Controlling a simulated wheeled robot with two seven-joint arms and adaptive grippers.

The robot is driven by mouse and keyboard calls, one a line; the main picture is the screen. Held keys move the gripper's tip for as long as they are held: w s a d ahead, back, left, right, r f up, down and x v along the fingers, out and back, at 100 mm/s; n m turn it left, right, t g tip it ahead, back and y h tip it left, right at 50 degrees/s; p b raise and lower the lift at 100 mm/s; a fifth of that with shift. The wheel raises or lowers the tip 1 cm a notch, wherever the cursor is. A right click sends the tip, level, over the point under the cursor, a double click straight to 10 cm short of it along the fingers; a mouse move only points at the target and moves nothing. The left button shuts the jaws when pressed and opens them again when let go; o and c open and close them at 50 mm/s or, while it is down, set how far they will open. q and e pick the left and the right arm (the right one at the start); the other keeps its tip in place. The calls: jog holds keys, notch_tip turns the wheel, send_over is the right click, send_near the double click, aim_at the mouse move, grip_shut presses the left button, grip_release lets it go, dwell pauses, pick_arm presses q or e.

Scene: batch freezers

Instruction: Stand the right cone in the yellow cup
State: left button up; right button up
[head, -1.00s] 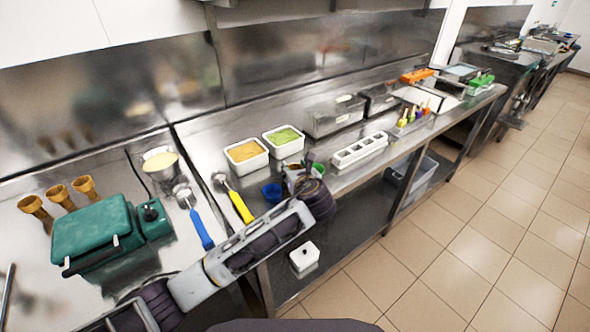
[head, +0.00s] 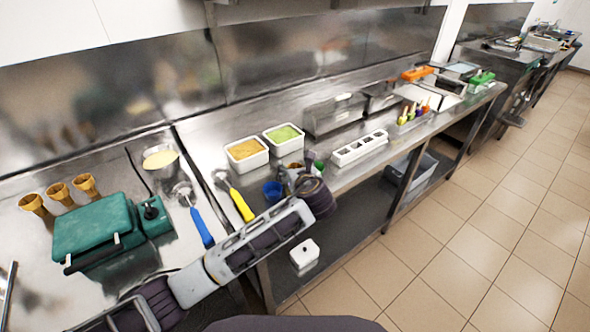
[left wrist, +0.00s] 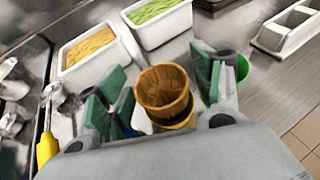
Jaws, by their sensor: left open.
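A brown waffle cone (left wrist: 163,92) stands between the fingers of my left gripper (left wrist: 155,98) in the left wrist view, wide mouth up. A yellow rim, the yellow cup (left wrist: 182,122), shows around its lower part; the cone appears to stand in it. The cup's base is hidden by my gripper. The green-padded fingers are open, with gaps on both sides of the cone. In the head view my left gripper (head: 300,182) is over the front of the middle counter, largely hiding the cone and yellow cup. My right gripper is not in view.
A blue cup (head: 272,190) and a green cup (head: 318,168) stand close to the gripper. Tubs of orange (head: 246,153) and green (head: 285,138) food are behind. Several cones (head: 60,193) stand behind the green appliance (head: 95,234). Yellow-handled (head: 240,204) and blue-handled (head: 201,228) scoops lie left.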

pick_arm(q)
jog(key=shift+r, duration=0.15)
jog(key=shift+s+d+r, duration=0.1)
jog(key=shift+s+r, duration=0.05)
jog(key=shift+s, duration=0.1)
jog(key=v, duration=0.4)
jog(key=shift+s+d+r, duration=0.1)
jog(key=shift+s, duration=0.15)
jog(key=v, duration=0.6)
jog(key=shift+s, duration=0.4)
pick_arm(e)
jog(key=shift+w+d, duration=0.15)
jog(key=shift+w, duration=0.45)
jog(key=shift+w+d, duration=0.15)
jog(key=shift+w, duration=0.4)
pick_arm(q)
jog(key=shift+r, duration=0.1)
